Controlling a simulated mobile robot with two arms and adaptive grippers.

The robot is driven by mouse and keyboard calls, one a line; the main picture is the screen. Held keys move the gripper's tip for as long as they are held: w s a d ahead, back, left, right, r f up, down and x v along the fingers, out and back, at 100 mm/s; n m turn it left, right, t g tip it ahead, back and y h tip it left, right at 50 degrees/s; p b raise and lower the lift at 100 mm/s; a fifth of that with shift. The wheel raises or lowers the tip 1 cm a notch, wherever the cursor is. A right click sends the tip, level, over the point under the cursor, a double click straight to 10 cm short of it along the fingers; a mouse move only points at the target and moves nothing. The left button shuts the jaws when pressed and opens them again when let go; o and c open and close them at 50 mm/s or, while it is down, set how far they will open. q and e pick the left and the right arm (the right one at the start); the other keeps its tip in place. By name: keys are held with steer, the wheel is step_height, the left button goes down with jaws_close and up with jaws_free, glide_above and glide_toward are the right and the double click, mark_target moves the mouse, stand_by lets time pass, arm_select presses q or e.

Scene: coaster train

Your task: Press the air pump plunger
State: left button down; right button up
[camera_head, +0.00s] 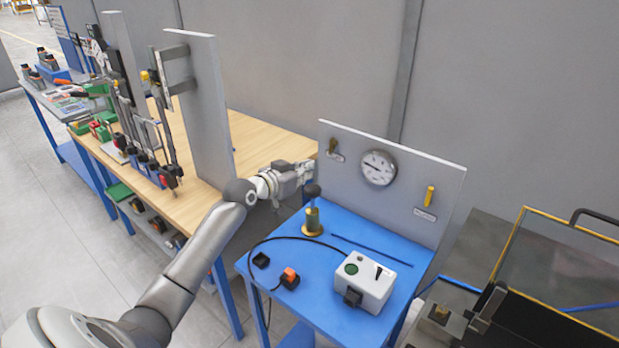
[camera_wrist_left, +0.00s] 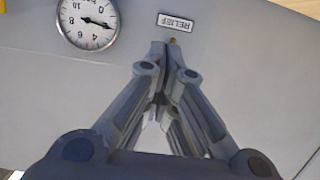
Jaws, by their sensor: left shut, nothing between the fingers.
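The air pump (camera_head: 312,216) stands upright on the blue table (camera_head: 335,305), with a brass body on a round yellow base and a dark round knob on top. My left gripper (camera_head: 311,168) is shut and empty. In the head view its tips appear just above and behind the pump knob, close to the grey panel. In the left wrist view the shut fingers (camera_wrist_left: 166,48) point at the panel, just below the RELIEF label (camera_wrist_left: 176,22). The pump does not show in the wrist view. My right gripper is in neither view.
The grey panel (camera_head: 440,188) carries a round gauge (camera_head: 379,167), a brass relief valve (camera_head: 332,146) and a yellow handle (camera_head: 430,195). A white box (camera_head: 366,281) with a green button, a cable and an orange-topped block (camera_head: 290,277) occupy the table front. A wooden bench (camera_head: 250,145) stands left.

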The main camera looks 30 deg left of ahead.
mark_target(310, 191)
arm_select(q)
steer(key=shift+x, duration=1.1)
step_height(310, 191, down, 3)
steer(key=shift+r+p, duration=0.15)
steer(key=shift+p, duration=0.4)
steer(key=shift+s+f, duration=0.1)
steer(key=shift+f, duration=0.55)
steer(key=shift+f, duration=0.1)
